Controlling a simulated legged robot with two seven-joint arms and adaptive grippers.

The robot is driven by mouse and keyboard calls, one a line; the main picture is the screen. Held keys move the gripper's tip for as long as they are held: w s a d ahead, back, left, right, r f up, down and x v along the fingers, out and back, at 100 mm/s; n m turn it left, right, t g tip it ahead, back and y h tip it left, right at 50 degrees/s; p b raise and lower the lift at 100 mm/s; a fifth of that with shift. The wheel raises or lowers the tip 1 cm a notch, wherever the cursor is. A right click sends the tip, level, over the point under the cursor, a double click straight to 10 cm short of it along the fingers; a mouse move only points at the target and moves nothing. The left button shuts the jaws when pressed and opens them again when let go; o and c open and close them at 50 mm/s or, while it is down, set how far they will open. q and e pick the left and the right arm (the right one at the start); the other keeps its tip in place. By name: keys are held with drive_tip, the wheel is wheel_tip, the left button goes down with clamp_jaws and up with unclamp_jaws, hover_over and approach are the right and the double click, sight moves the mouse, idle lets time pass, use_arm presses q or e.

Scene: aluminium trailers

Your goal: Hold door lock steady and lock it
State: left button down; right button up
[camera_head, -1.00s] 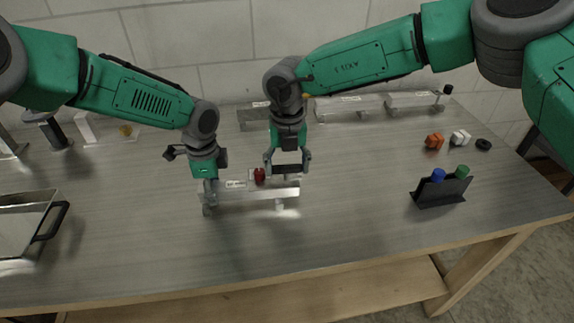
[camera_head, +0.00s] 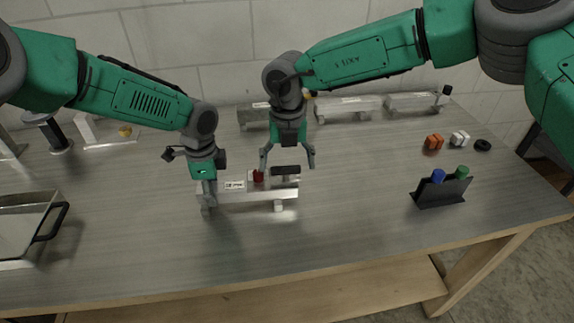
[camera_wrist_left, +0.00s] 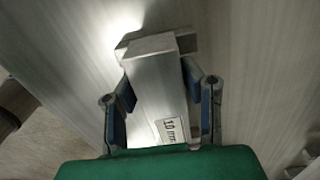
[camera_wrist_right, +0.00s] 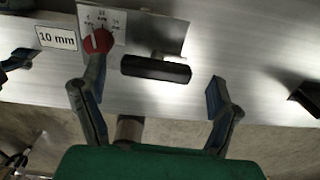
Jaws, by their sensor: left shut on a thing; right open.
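The door lock is a metal bar (camera_head: 240,195) on short feet in the middle of the table. It carries a "10 mm" label (camera_wrist_right: 58,37), a red knob (camera_wrist_right: 98,41) on a marked plate and a black handle (camera_wrist_right: 155,69). My left gripper (camera_wrist_left: 163,107) is shut on the left end of the bar, a finger on each side. My right gripper (camera_head: 287,162) is open above the bar's right part. In the right wrist view its fingers (camera_wrist_right: 157,85) are spread, the left fingertip close to the red knob; I cannot tell if they touch.
Other metal bars (camera_head: 348,106) stand along the back. A black holder (camera_head: 440,190) with a blue and a green item is at the right, with orange and white blocks (camera_head: 434,142) behind it. A metal tray (camera_head: 22,225) is at the left. The front table area is clear.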

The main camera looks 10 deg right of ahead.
sight(288, 166)
use_arm(q)
drive_tip(key=shift+d, duration=0.1)
use_arm(e)
wheel_tip(288, 166, up, 11)
drive_tip(key=shift+d, duration=0.15)
drive_tip(key=shift+w, duration=0.1)
use_arm(q)
drive_tip(key=c, duration=1)
unclamp_jaws()
drive_tip(key=shift+o, duration=0.2)
use_arm(e)
drive_tip(key=shift+f, duration=0.1)
